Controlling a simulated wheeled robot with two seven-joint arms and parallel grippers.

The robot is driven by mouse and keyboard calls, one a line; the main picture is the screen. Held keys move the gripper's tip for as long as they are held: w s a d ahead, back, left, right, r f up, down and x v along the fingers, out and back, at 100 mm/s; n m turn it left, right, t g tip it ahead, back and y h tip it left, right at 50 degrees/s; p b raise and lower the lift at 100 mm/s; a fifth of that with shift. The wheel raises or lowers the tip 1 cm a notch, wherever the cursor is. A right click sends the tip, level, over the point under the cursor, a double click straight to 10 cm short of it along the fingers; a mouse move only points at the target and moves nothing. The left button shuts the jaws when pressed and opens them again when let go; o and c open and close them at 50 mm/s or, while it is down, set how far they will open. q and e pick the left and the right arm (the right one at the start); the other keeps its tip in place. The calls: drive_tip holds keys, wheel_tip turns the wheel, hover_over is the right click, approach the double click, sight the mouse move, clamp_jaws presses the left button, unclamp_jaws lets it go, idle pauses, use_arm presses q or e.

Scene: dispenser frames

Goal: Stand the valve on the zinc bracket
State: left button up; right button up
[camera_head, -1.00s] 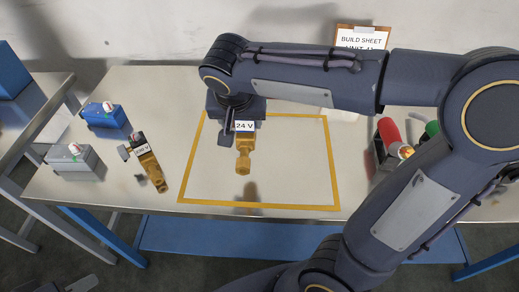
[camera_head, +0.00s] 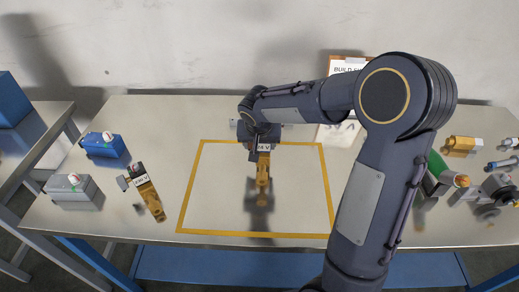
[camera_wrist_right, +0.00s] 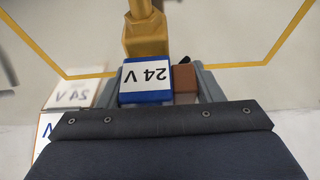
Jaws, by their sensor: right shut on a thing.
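My right gripper (camera_head: 265,140) is shut on a valve with a brass body (camera_head: 263,172) and a blue coil labelled 24 V. It holds the valve above the table inside the yellow outline, with a shadow below. In the right wrist view the valve's coil (camera_wrist_right: 147,82) sits between the fingers, its brass end pointing away. A grey block (camera_head: 80,199), seemingly the zinc bracket, stands at the left of the table with a small white-and-red part on top. A similar blue block (camera_head: 105,152) stands behind it. My left gripper is out of view.
Another brass valve (camera_head: 150,199) with a label lies right of the grey block. The yellow outline (camera_head: 250,235) encloses bare table. Several fittings, including a brass one (camera_head: 459,146), are at the right. A build sheet (camera_head: 345,66) stands at the back, partly behind my arm.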

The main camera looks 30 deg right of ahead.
drive_tip(key=shift+f, duration=1.45)
drive_tip(key=shift+f+b, duration=0.15)
drive_tip(key=shift+b, duration=0.15)
drive_tip(key=o, duration=1.6)
drive_tip(key=shift+o, duration=0.2)
